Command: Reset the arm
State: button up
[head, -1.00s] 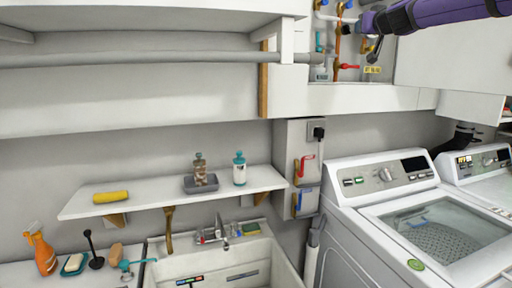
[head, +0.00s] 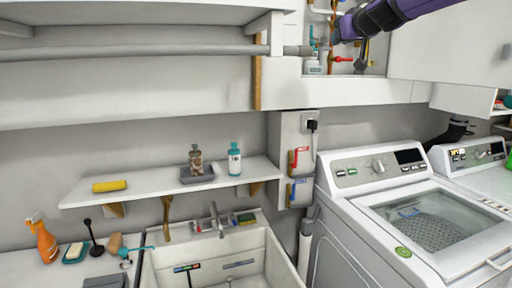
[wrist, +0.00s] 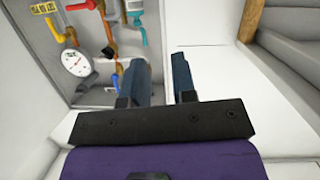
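My purple arm reaches in from the top right of the head view, and my gripper (head: 345,38) is at its end, in front of the pipe recess (head: 372,62). In the wrist view my gripper (wrist: 162,75) has its two dark fingers apart with a gap between them. Nothing shows between the fingers. White wall or cabinet surface shows beyond the gap.
Pipes with a gauge (wrist: 76,63) and coloured valves are close to the fingers. A white upper shelf (head: 130,75) with a grey rail is at left. Below are a small shelf (head: 140,190), a sink (head: 262,262) and a washing machine (head: 345,215).

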jog(key=s+a+f+g+h, duration=0.1)
jog(key=s+f+g, duration=0.1)
jog(key=s+f, duration=0.5)
jog(key=s+a+f+g+h, duration=0.1)
jog(key=s+a+f+g, duration=0.1)
jog(key=s, duration=0.9)
jog(key=s+d+f+m+g, duration=0.1)
jog(key=s+d+f+g, duration=0.1)
jog(key=s+f, duration=0.3)
jog(key=s+d+f+m+g+h, duration=0.1)
jog(key=s+d+f, duration=0.3)
jog(key=s, duration=0.9)
jog(key=s+d+f+m+g, duration=0.2)
jog(key=s+d+f, duration=0.1)
jog(key=s+f, duration=0.4)
jog(key=s, duration=0.3)
jog(key=shift+d+f+g+h, duration=0.15)
jog(key=shift+f+g+h, duration=0.15)
